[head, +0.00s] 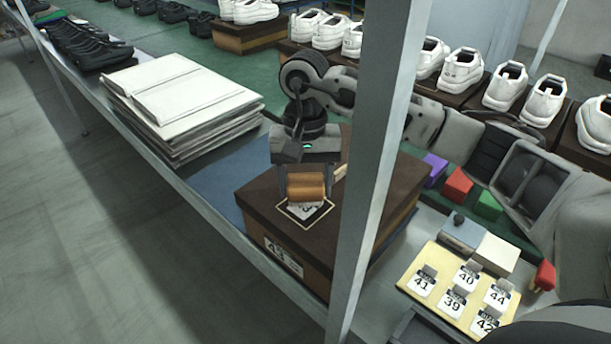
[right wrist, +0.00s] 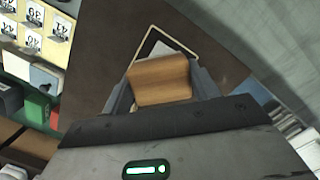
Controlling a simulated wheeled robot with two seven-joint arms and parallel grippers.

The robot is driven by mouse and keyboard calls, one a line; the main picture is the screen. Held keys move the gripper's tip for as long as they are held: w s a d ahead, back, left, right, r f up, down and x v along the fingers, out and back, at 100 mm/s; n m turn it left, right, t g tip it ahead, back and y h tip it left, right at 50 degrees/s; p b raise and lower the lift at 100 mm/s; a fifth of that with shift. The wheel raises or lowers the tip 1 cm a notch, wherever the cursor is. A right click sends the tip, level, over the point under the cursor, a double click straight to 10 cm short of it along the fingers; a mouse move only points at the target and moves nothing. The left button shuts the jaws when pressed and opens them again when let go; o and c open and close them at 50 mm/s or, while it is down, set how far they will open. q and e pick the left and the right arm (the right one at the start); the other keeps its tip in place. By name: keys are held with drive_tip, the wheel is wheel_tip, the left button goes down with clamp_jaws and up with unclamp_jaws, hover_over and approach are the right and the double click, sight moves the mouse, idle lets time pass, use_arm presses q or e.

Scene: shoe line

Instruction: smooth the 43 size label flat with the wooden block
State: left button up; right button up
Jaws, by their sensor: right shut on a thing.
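My right gripper (head: 306,180) is shut on the wooden block (head: 306,187), an orange-brown piece with rounded edges. It holds the block over a white label (head: 306,210) inside a dark, light-edged square on the lid of a brown shoe box (head: 262,203). The block hides most of the label, and its number is not readable. I cannot tell whether the block touches it. In the right wrist view the block (right wrist: 160,80) sits between the fingers, with a white label corner (right wrist: 162,46) beyond it. My left gripper is not in view.
A yellow board (head: 448,305) with several numbered labels lies at lower right, near coloured blocks (head: 458,185). Stacked white sheets (head: 180,95) lie at left. White shoes (head: 461,68) line the back.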

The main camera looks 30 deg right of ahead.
sight(291, 220)
drive_tip(key=shift+f+b, duration=1.1)
idle(0.5)
drive_tip(key=shift+s+a, duration=0.2)
drive_tip(key=shift+a, duration=0.45)
drive_tip(key=shift+s+a, duration=0.25)
drive_tip(key=shift+a, duration=0.4)
drive_tip(key=shift+s+a, duration=0.2)
drive_tip(key=shift+a, duration=0.45)
drive_tip(key=shift+b, duration=0.35)
drive_tip(key=shift+f+b, duration=0.15)
drive_tip(key=shift+b, duration=0.25)
drive_tip(key=shift+w+d+b, duration=0.2)
drive_tip(key=shift+d+b, duration=0.1)
drive_tip(key=shift+d, duration=0.35)
drive_tip(key=shift+w+d+b, duration=0.25)
drive_tip(key=shift+d+b, duration=0.1)
drive_tip(key=shift+d, duration=0.3)
drive_tip(key=shift+w+d+b, duration=0.2)
drive_tip(key=shift+d+b, duration=0.1)
drive_tip(key=shift+d, duration=0.35)
drive_tip(key=shift+r+p, duration=1.8)
drive_tip(key=shift+r, duration=1.3)
